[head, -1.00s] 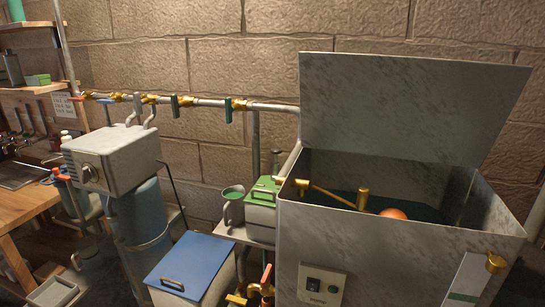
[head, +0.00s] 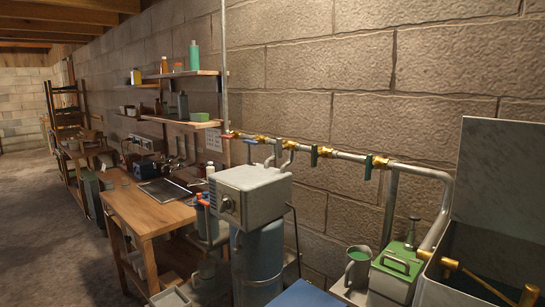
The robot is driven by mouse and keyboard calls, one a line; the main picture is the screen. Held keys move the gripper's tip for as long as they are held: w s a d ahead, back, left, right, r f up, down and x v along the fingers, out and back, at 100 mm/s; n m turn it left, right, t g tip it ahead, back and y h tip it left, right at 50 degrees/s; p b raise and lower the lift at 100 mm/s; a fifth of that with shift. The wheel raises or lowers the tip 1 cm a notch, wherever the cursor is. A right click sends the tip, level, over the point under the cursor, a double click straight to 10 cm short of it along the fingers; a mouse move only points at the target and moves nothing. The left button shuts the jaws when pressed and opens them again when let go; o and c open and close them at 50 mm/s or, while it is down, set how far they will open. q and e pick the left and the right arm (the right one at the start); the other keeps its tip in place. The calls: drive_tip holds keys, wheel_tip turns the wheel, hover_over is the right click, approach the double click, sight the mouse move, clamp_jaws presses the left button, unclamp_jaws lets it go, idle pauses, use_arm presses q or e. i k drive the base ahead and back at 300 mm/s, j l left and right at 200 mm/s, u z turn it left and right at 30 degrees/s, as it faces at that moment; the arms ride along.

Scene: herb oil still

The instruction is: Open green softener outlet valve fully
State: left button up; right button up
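A horizontal pipe (head: 342,155) with brass valves runs along the block wall. Two green valve levers hang from it, a left one (head: 314,156) and a right one (head: 368,167). Both point down, across the pipe. I cannot tell from labels which is the softener outlet. The softener, a grey control head (head: 250,190) on a blue tank (head: 258,262), stands left of and below these levers, with hoses rising to the pipe. Neither gripper is in view.
A wooden bench (head: 150,215) with a sink stands left. A green-lidded box (head: 398,262), a green-topped jug (head: 358,265) and an open metal tank (head: 470,285) stand right, below the pipe. A blue lid (head: 305,295) is at the bottom edge. Open floor (head: 40,220) lies far left.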

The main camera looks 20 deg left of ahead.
sight(315, 154)
drive_tip(key=u, duration=0.35)
drive_tip(key=i+j+z, duration=0.1)
drive_tip(key=z, duration=0.2)
drive_tip(key=i+j+z, duration=0.1)
drive_tip(key=z, duration=0.25)
drive_tip(key=i+j+z, duration=0.1)
drive_tip(key=j, duration=0.35)
drive_tip(key=i+j+z, duration=0.1)
drive_tip(key=j, duration=0.4)
drive_tip(key=i+j+z, duration=0.15)
drive_tip(key=j, duration=0.3)
drive_tip(key=i+j+z, duration=0.1)
drive_tip(key=j, duration=0.4)
drive_tip(key=i+j+z, duration=0.1)
drive_tip(key=j, duration=0.4)
